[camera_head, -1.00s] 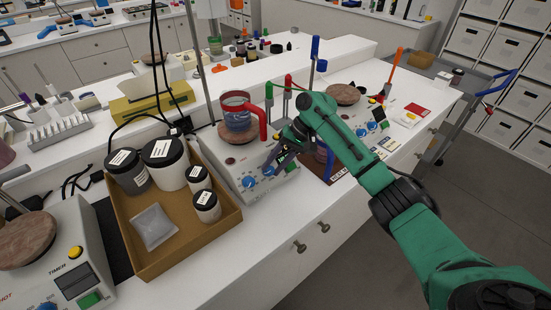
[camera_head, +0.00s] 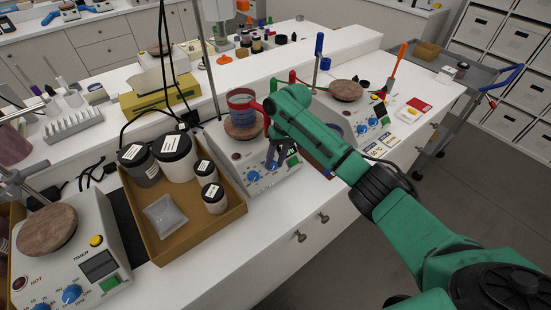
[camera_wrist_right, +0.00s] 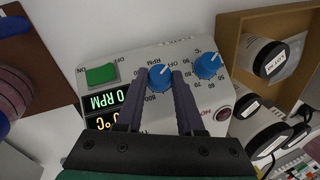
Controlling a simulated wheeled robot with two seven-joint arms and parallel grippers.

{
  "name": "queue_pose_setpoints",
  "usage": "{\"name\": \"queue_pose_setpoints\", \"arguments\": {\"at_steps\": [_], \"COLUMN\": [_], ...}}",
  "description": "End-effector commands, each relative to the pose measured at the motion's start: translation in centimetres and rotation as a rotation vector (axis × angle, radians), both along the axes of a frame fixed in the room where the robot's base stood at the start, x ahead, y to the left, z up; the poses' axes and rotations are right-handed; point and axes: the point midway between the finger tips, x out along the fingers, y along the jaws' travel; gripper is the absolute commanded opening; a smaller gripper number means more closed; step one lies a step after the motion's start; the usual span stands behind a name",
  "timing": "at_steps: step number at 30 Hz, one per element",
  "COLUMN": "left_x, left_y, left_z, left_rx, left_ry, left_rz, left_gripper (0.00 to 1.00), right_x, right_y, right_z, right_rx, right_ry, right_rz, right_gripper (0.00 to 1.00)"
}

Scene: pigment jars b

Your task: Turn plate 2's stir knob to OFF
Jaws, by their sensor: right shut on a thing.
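The middle hot plate (camera_head: 226,155) stands on the white bench with a beaker (camera_head: 241,112) on its round top. My right gripper (camera_head: 282,155) reaches down to its front panel. In the right wrist view the two dark fingers (camera_wrist_right: 166,90) are shut on the blue stir knob (camera_wrist_right: 160,76), one on each side. The knob's white mark points towards the OFF label. The display (camera_wrist_right: 106,108) reads 0 RPM; its lower line is partly hidden. The blue heat knob (camera_wrist_right: 208,65) is beside it, untouched. My left gripper is not in view.
A brown tray (camera_head: 199,237) with several jars stands left of the plate. Another hot plate (camera_head: 93,262) is at the front left, and one (camera_head: 347,90) is at the right. A green switch (camera_wrist_right: 101,74) sits near the stir knob.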

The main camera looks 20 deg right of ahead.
Motion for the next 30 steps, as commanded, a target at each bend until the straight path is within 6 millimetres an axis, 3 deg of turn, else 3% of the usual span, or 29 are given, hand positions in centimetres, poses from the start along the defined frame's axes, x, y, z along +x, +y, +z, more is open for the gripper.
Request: {"name": "queue_pose_setpoints", "arguments": {"at_steps": [9, 10, 12, 23, 26, 30], "left_x": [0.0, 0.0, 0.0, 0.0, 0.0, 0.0], "left_y": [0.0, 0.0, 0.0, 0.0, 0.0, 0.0], "left_z": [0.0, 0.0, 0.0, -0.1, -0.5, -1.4], "left_rx": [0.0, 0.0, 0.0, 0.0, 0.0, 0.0], "left_ry": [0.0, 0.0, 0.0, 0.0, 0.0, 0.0], "left_rz": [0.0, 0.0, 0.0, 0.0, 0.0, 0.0], "left_gripper": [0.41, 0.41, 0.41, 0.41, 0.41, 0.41], "right_x": [-0.1, -0.1, 0.0, 0.0, 0.1, 0.3], "right_y": [0.0, 0.0, 0.0, -0.1, -0.3, -1.1], "right_z": [-0.1, -0.1, -0.1, 0.3, 1.3, 4.1], "right_rx": [-0.001, -0.001, -0.001, 0.0, 0.0, 0.001], "right_ry": [0.001, 0.001, 0.001, -0.001, -0.002, -0.004], "right_rz": [0.002, 0.002, 0.002, 0.002, 0.001, 0.001], "right_gripper": [0.0, 0.48, 0.67, 0.67, 0.67, 0.67]}}
